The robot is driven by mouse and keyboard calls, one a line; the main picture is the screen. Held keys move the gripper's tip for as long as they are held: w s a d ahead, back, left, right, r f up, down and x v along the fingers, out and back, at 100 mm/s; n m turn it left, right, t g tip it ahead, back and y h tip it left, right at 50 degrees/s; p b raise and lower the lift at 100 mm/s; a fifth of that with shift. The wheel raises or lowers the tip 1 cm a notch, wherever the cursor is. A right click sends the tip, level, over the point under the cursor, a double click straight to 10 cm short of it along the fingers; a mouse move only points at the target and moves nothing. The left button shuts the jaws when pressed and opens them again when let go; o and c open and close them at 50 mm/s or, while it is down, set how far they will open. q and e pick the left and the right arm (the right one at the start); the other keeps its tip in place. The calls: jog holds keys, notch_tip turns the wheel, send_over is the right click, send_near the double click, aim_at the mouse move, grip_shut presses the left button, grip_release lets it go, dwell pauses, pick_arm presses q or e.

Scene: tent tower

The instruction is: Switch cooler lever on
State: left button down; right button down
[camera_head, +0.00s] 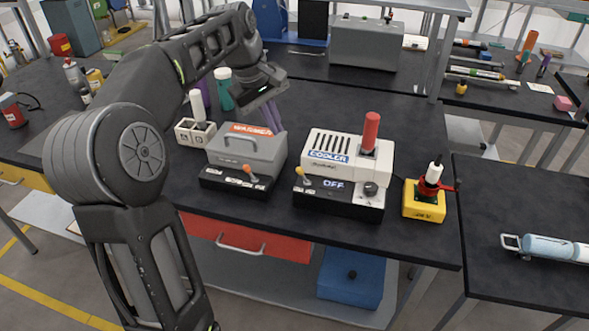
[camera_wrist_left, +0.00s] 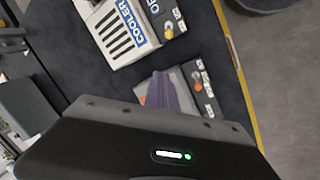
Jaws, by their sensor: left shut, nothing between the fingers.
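The cooler (camera_head: 314,169) is a white box with a vented top on a black base, and its small display reads OFF. Its lever has a yellow knob (camera_head: 299,170) at the base's front left. In the left wrist view the cooler (camera_wrist_left: 121,44) is at the top, with the yellow lever knob (camera_wrist_left: 168,31) at its right. A red cylinder (camera_head: 371,132) stands upright in the cooler. My left gripper (camera_head: 273,116) has purple fingers, shut and empty, above and behind the grey warmer (camera_head: 245,148), left of the cooler and apart from the lever. The fingers (camera_wrist_left: 166,92) hide part of the warmer in the wrist view.
The warmer has its own orange-knobbed lever (camera_head: 247,169), close to the cooler's. A white holder (camera_head: 195,134) with a white cylinder stands at the left, and a teal-and-white bottle behind it. A yellow block (camera_head: 424,207) with a red-and-white device stands right of the cooler. Clear tabletop lies behind the cooler.

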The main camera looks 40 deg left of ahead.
aim_at(303, 176)
pick_arm(q)
jog(key=shift+f, duration=0.6)
pick_arm(e)
jog(key=shift+f, duration=0.55)
pick_arm(q)
jog(key=shift+f, duration=0.1)
jog(key=w+d+f, duration=0.1)
jog(key=d+f, duration=0.3)
jog(key=f, duration=0.4)
jog(key=shift+d+p, duration=0.15)
jog(key=shift+p, duration=0.3)
pick_arm(e)
jog(key=shift+r, duration=0.7)
pick_arm(q)
jog(key=shift+w, duration=0.1)
pick_arm(e)
jog(key=shift+r, duration=0.1)
